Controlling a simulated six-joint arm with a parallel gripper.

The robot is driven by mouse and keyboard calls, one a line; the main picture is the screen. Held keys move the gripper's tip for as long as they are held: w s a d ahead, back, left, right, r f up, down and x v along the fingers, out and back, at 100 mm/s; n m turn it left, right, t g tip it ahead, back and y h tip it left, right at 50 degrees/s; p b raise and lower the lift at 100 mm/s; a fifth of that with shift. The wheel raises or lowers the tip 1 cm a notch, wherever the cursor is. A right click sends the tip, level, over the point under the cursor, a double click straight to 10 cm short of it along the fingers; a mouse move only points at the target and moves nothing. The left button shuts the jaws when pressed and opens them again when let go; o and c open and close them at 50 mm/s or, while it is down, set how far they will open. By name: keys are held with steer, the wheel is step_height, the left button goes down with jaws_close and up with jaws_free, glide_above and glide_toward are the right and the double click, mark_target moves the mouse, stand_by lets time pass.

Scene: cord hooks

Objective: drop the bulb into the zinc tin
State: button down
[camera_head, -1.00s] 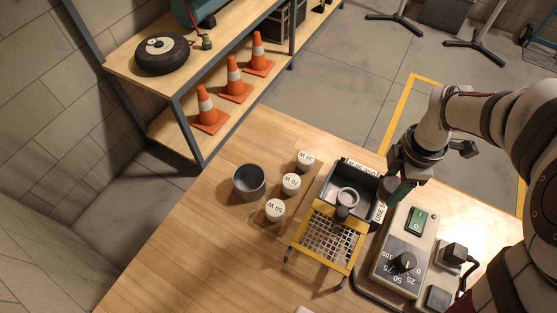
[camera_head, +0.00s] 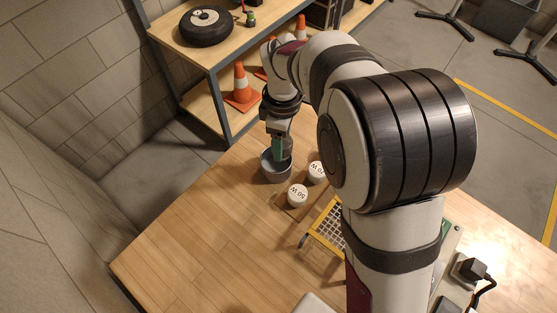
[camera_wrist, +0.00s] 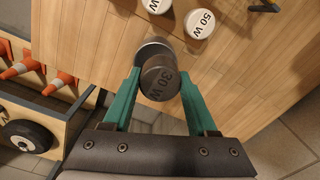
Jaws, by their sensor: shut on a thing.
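The bulb (camera_wrist: 160,78) has a dark brown-grey top marked "30 W". My gripper (camera_wrist: 158,84) is shut on it, a green finger on each side. In the head view my gripper (camera_head: 281,150) points down at the mouth of the zinc tin (camera_head: 276,175), a grey open cup standing on the table. In the wrist view the tin's rim (camera_wrist: 153,44) shows partly behind the bulb, so the bulb is over or close to the tin's edge. How far down the bulb sits is hidden in the head view.
White-topped bulbs marked 50 W (camera_head: 297,196) and 70 W (camera_head: 317,171) stand right of the tin. A yellow-framed grid (camera_head: 328,235) is partly hidden behind my arm. Orange cones (camera_head: 241,85) stand on the shelf behind. The table's left part is clear.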

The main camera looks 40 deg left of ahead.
steer(key=shift+f, duration=0.8)
steer(key=shift+c, duration=0.6)
jaws_free()
step_height(320, 180, up, 16)
steer(key=shift+f, duration=0.1)
